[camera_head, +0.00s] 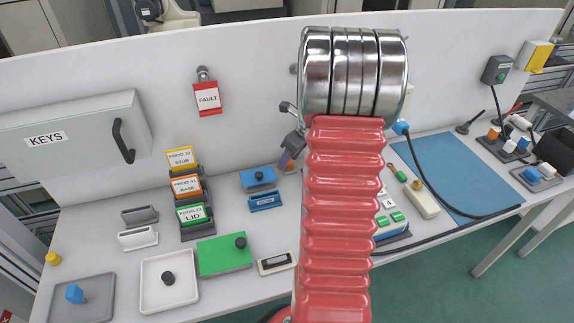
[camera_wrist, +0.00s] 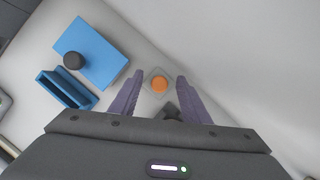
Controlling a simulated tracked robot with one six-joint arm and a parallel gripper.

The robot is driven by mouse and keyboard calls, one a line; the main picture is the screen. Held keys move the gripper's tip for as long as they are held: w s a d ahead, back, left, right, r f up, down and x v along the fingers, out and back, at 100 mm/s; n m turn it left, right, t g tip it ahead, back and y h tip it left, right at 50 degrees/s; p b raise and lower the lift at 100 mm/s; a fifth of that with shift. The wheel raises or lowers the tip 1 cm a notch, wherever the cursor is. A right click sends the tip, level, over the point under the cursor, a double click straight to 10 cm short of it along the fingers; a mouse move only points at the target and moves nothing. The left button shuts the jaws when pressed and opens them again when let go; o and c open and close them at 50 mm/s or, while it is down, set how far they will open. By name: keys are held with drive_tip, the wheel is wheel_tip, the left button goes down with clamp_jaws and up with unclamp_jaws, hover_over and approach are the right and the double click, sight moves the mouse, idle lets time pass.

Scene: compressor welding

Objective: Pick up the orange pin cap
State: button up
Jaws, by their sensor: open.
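The orange pin cap (camera_wrist: 159,84) shows in the wrist view as a round orange top on a small pale square base, standing on the light table. My gripper (camera_wrist: 153,82) is open, with one purple finger on each side of the cap and a visible space between each finger and it. Nothing is held. In the head view part of my gripper (camera_head: 287,160) shows beside my red arm, which hides the rest, and I cannot make out this cap there.
A blue block with a black knob (camera_wrist: 92,54) and an open blue holder (camera_wrist: 66,90) lie left of the fingers. In the head view, a row of card holders (camera_head: 188,187) stands further left. A tray with orange, white and blue parts (camera_head: 505,148) is at right.

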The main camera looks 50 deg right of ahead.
drive_tip(key=shift+c, duration=0.4)
clamp_jaws()
